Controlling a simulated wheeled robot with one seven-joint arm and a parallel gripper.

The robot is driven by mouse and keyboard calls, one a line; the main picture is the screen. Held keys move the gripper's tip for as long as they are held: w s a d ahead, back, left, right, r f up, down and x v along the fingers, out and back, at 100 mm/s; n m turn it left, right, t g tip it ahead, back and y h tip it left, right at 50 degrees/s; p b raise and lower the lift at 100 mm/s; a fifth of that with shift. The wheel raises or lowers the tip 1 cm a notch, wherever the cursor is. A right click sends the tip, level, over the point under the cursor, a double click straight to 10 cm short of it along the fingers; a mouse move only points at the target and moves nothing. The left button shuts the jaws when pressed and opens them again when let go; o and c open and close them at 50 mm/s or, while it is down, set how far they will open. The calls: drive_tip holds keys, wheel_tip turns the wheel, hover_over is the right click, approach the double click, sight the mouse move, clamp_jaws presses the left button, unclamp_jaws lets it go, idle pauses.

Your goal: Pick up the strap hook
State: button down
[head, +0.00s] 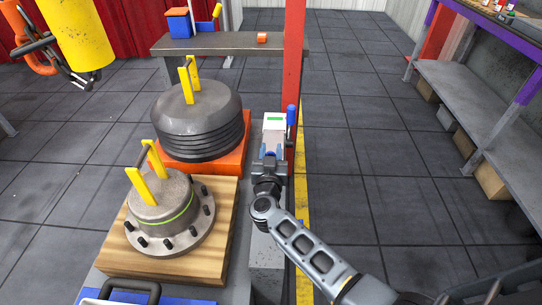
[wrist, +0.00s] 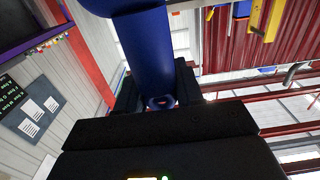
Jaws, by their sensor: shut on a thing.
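My gripper (head: 269,158) is at the end of my arm, above a narrow grey ledge right of the wheel hub. In the wrist view its dark fingers (wrist: 157,100) are shut on a blue piece, which I take to be the strap hook (wrist: 148,50). The piece is a thick blue bar with a small ring at its lower end, between the fingers. Its far end runs out of the top of that view. In the head view small blue parts show at the fingers, and the hook's shape cannot be made out there.
A red post (head: 294,60) stands just beyond my gripper, with a blue rod (head: 291,122) before it. A hub (head: 165,205) on a wooden board and a dark stack (head: 197,120) on an orange base stand left. A shelf bench (head: 470,90) lines the right; the floor between is clear.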

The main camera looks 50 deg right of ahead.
wheel_tip(320, 180, up, 2)
drive_tip(key=shift+r, duration=0.1)
drive_tip(key=s+a+r+p, duration=0.7)
drive_tip(key=s+r+p, duration=0.1)
drive_tip(key=r, duration=0.4)
drive_tip(key=shift+s+a+r+p, duration=0.15)
drive_tip(key=shift+s+r+p, duration=0.15)
drive_tip(key=shift+s, duration=0.2)
idle(1.0)
drive_tip(key=s+d, duration=0.7)
drive_tip(key=s, duration=0.2)
drive_tip(key=shift+s+d, duration=0.2)
drive_tip(key=shift+s, duration=0.05)
idle(1.5)
